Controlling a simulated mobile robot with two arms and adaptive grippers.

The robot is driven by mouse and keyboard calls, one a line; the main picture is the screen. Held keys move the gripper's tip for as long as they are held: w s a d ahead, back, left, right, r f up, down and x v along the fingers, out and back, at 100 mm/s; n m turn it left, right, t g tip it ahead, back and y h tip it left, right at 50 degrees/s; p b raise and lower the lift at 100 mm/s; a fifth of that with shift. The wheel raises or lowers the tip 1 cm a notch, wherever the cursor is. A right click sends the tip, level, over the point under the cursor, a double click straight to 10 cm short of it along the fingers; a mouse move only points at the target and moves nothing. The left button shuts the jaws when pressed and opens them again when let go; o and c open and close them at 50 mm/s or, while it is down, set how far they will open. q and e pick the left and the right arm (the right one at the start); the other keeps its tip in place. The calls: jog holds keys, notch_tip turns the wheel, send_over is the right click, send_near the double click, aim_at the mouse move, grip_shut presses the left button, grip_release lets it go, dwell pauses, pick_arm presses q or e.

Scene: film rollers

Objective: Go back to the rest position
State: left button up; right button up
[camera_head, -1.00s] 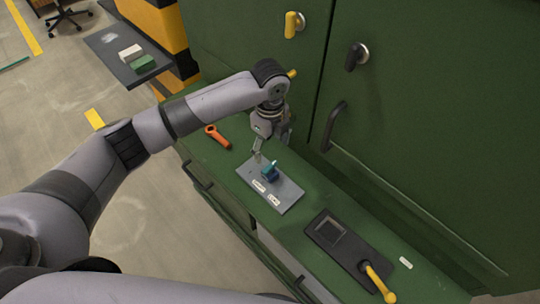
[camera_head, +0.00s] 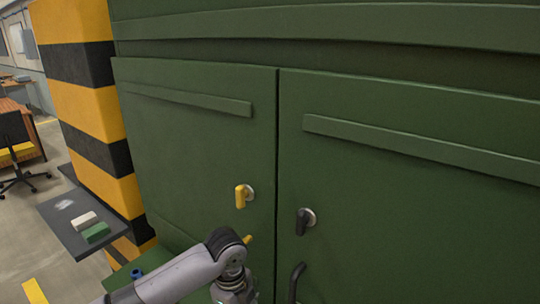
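My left arm (camera_head: 190,274) comes in at the bottom, bent at a dark joint in front of the green cabinet. Its lower part runs down out of the picture, and my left gripper is cut off below the edge. My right arm and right gripper are not in view. The green cabinet (camera_head: 200,140) fills most of the view, with both doors closed. A yellow knob (camera_head: 242,196) is on the left door and a black knob (camera_head: 304,221) is on the right door. The top of a dark door handle (camera_head: 296,280) shows at the bottom edge.
A yellow-and-black striped pillar (camera_head: 85,90) stands left of the cabinet. A grey shelf (camera_head: 65,222) beside it holds a white block (camera_head: 84,221) and a green block (camera_head: 96,233). A small blue thing (camera_head: 136,273) shows near my arm. A chair (camera_head: 17,150) stands far left.

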pick_arm(q)
jog(key=s+d+f+n+t+h, duration=0.1)
jog(key=s+d+f+n+h, duration=0.15)
jog(key=s+n, duration=0.3)
jog(key=s+d+f+n+t+h, duration=0.1)
jog(key=s+d+f+n, duration=0.2)
jog(key=s, duration=0.4)
jog(key=s+a+f+n+t+y, duration=0.1)
jog(key=s+a+n+y, duration=0.1)
jog(key=s+a+n, duration=0.6)
jog(key=s+a+n+t+y, duration=0.15)
jog(key=s+a+n, duration=0.3)
jog(key=a, duration=0.45)
notch_tip(320, 180, down, 30)
jog(key=g+b, duration=0.2)
jog(key=b, duration=0.3)
jog(key=s+a+f+b, duration=0.1)
jog(key=s+f, duration=0.7)
jog(key=f, duration=0.2)
jog(key=s+a+f+g+b, duration=0.1)
jog(key=s+a+f+b, duration=0.1)
jog(key=s+f, duration=0.7)
notch_tip(320, 180, down, 2)
jog(key=shift+s+f+b, duration=0.15)
jog(key=shift+s+b, duration=0.15)
jog(key=shift+g, duration=0.25)
